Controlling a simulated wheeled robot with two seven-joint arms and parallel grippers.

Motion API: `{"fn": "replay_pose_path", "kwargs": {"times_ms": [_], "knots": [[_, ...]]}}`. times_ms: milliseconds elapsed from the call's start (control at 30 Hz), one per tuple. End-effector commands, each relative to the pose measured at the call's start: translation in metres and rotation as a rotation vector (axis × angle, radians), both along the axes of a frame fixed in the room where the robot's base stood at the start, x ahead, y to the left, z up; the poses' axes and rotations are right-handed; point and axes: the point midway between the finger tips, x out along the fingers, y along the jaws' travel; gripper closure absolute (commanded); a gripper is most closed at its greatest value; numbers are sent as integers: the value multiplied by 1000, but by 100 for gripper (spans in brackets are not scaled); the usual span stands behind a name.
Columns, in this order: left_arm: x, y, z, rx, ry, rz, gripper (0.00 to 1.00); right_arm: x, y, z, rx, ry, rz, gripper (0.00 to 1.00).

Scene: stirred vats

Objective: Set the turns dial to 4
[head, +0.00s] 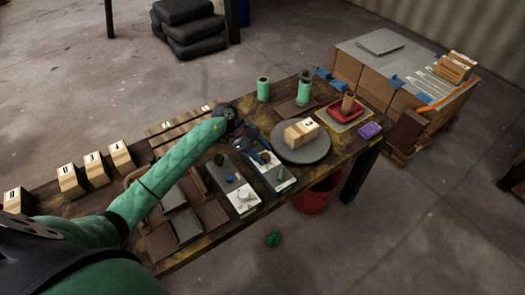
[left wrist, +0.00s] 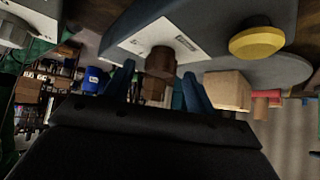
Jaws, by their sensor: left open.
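Two control boxes lie on the workbench in the head view. The far box (head: 270,172) is partly hidden under my left gripper (head: 257,145). In the left wrist view, a brown round knob (left wrist: 160,62) stands on a white panel (left wrist: 140,38) with small print. The blue fingers of my left gripper (left wrist: 158,88) are open, one to each side of this knob as pictured; I cannot tell whether they touch it. Its setting and the dial's name are not readable. My right gripper is not in view.
A grey round plate (head: 302,148) bearing a numbered wooden block (head: 301,131) stands right beside the far box. Green cylinders (head: 263,90), a red tray (head: 344,111) and a purple item (head: 370,130) lie beyond. A yellow knob (left wrist: 257,40) shows in the left wrist view.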

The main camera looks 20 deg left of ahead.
Motion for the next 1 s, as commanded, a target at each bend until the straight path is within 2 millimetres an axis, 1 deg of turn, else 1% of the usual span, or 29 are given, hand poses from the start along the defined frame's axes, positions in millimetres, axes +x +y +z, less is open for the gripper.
{"fn": "replay_pose_path", "kwargs": {"times_ms": [100,367,500,600,833,1000], "knots": [[0,-3,-3,0,1,1,44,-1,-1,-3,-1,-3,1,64],[0,-4,-4,0,0,0,44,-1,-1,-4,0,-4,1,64],[0,-4,-4,0,0,0,72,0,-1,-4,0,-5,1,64],[0,-4,-4,0,0,0,89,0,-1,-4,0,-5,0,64],[0,-4,-4,0,0,-17,89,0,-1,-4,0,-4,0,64],[1,-3,-4,2,-2,-78,89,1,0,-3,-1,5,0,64]]}}
